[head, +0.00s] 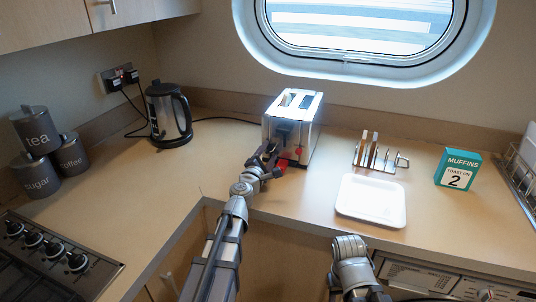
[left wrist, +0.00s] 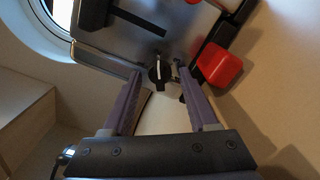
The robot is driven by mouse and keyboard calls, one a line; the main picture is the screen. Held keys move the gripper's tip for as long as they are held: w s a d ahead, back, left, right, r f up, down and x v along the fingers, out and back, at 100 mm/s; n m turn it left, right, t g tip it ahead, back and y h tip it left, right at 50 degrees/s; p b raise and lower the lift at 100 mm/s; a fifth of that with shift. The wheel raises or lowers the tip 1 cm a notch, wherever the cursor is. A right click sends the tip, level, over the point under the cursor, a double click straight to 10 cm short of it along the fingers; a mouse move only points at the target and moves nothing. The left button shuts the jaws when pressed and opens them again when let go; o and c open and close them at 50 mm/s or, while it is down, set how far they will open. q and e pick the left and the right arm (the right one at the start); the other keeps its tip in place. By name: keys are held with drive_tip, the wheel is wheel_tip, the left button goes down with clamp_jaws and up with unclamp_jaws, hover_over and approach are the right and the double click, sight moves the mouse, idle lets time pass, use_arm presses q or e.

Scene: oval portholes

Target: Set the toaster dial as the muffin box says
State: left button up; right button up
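The silver toaster (head: 305,122) stands against the back wall under the window, with two slots on top. The teal muffin box (head: 461,169) at the right reads "MUFFINS TOAST ON 2". My left gripper (head: 268,154) is at the toaster's front. In the left wrist view my left gripper (left wrist: 158,84) has its two fingers apart, one on each side of the small dark dial (left wrist: 159,72), which has a pale pointer mark. Finger contact with the dial is not clear. The dial's numbers cannot be read. My right gripper is out of view; only part of that arm shows at the bottom.
A red block (left wrist: 218,65) sits close right of the fingers. A white tray (head: 371,201) and toast rack (head: 380,157) stand right of the toaster. A kettle (head: 168,115), canisters (head: 37,131) and hob (head: 50,258) are at the left. The counter between kettle and toaster is mostly clear.

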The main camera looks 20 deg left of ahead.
use_arm(q)
drive_tip(key=shift+o, duration=0.5)
drive_tip(key=s, duration=0.8)
drive_tip(key=shift+a, duration=0.15)
drive_tip(key=shift+w, duration=0.1)
